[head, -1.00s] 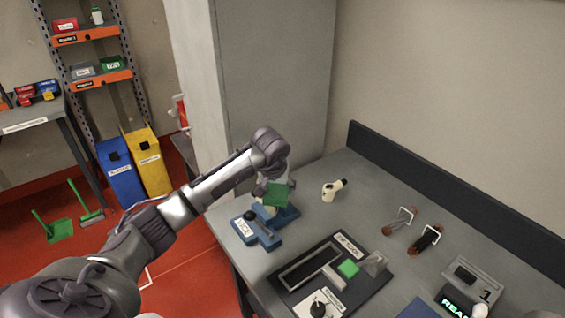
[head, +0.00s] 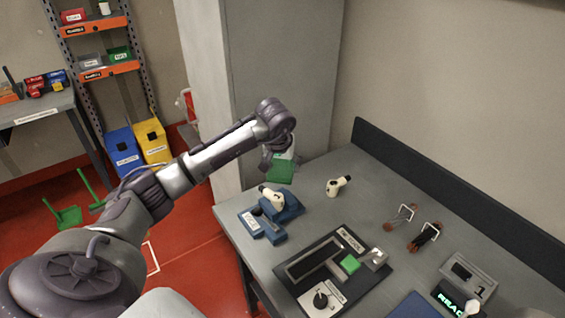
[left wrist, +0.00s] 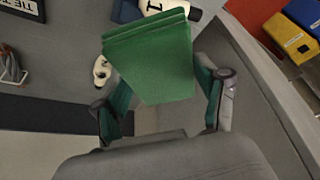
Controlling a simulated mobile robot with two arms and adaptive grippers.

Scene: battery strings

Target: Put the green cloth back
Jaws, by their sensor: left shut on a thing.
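The green cloth (head: 279,171) is a folded green piece held in the air beyond the blue stand, near the tall grey cabinet. My left gripper (head: 283,155) is shut on it. In the left wrist view the cloth (left wrist: 150,58) hangs between the two fingers of the gripper (left wrist: 163,95), its layered folded edge toward the top of the picture. The gripper partly hides the cloth in the head view. My right gripper is in neither current view.
A blue stand (head: 287,210) bears a cream tool (head: 271,196). Another cream tool (head: 338,186) stands on the grey bench (head: 312,228). A dark tray (head: 303,287) holds a green square (head: 350,264). The tall cabinet (head: 280,85) rises close behind the cloth.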

